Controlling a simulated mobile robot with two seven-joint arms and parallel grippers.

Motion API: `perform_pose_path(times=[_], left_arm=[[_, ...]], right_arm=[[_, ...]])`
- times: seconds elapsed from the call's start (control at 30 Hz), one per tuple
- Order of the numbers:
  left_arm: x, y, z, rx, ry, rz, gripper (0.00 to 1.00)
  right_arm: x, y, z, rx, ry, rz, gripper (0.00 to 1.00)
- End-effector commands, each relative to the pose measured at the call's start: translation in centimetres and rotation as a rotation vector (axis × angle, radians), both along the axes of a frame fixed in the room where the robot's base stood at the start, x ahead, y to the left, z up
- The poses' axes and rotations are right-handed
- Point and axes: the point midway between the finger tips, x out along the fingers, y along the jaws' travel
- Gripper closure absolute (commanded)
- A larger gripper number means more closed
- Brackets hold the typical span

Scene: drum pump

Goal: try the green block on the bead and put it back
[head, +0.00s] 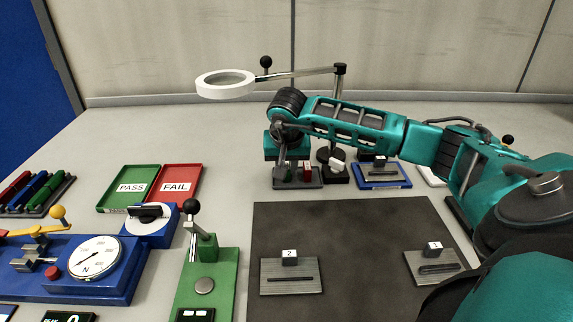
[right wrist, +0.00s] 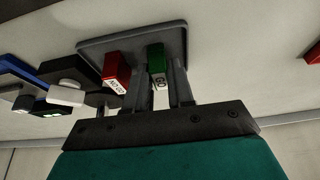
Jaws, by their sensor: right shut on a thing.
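The green block (right wrist: 156,58), marked GO, sits in the small grey holder (right wrist: 95,45) beside a red block (right wrist: 116,70) marked NO GO. My right gripper (right wrist: 160,85) is shut on the green block, with one finger between the two blocks. In the head view my right gripper (head: 290,172) is over the holder (head: 312,184) at the back of the table, and the green block is mostly hidden by it. Plates with a dark line, which may be the bead, are plate 2 (head: 306,280) and another plate (head: 421,258) on the dark mat. My left gripper is not in view.
The magnifier (head: 225,83) on its stand is close to my right arm. A blue tray (head: 402,180) with another plate is right of the holder. PASS (head: 115,203) and FAIL (head: 192,170) trays, a blue gauge rig (head: 125,285) and a green clamp stand (head: 222,270) are left. The mat's middle (head: 350,225) is clear.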

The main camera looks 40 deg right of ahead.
Motion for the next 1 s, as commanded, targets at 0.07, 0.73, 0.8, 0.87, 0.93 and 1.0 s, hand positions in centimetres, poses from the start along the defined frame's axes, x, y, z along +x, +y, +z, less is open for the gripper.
perform_pose_path(times=[0.07,0.73,0.8,0.87,0.93,1.0], left_arm=[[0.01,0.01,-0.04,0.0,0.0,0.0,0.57],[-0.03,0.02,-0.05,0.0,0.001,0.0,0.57],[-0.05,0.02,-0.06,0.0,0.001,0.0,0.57],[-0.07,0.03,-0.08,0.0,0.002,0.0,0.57],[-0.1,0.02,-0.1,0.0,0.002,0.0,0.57],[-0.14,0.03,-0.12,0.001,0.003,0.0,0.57]], right_arm=[[0.0,-0.03,-0.06,0.0,-0.001,-0.001,1.0],[0.01,-0.01,-0.09,0.0,0.0,0.0,0.53],[0.0,0.0,-0.09,0.0,0.0,0.0,0.47],[0.0,0.0,-0.09,0.0,0.0,0.0,0.47],[0.0,0.0,-0.09,0.0,0.0,0.0,0.47],[0.0,0.0,-0.12,0.0,0.0,0.0,0.51]])
